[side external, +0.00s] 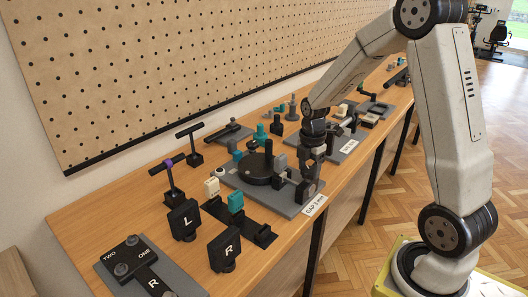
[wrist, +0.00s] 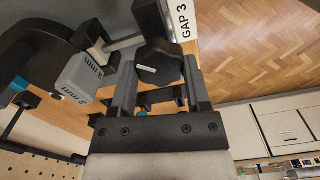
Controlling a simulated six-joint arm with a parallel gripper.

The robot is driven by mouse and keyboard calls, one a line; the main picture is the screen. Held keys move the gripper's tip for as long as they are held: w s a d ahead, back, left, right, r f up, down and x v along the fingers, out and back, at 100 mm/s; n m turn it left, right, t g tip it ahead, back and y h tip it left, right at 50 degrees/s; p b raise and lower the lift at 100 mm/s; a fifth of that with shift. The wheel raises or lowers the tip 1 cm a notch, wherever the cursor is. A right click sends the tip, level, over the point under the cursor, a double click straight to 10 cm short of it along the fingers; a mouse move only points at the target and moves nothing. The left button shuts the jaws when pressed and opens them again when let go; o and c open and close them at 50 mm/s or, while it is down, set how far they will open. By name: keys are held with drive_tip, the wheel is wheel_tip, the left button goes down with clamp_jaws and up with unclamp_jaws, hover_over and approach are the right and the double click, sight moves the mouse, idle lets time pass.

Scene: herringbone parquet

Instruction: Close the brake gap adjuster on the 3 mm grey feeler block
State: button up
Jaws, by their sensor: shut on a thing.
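My gripper (side external: 311,172) is over the near right end of the grey plate marked "GAP 3 mm". In the wrist view my gripper (wrist: 160,80) is shut on a black lobed adjuster knob (wrist: 158,62) with a white mark, one finger on each side. In the side view the disc (side external: 255,168) lies on the plate (side external: 290,208). Whether the block is touched on both sides cannot be told.
Black blocks marked L (side external: 186,220) and R (side external: 225,248) stand on the bench front left. A black rack (side external: 252,231) with a teal piece (side external: 236,202) lies beside the plate. Another grey fixture (side external: 325,150) is behind. Pegboard (side external: 180,70) backs the bench.

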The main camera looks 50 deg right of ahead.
drive_tip(key=m, duration=1.5)
drive_tip(key=shift+r, duration=0.1)
drive_tip(key=m, duration=1.2)
drive_tip(key=shift+m, duration=2.1)
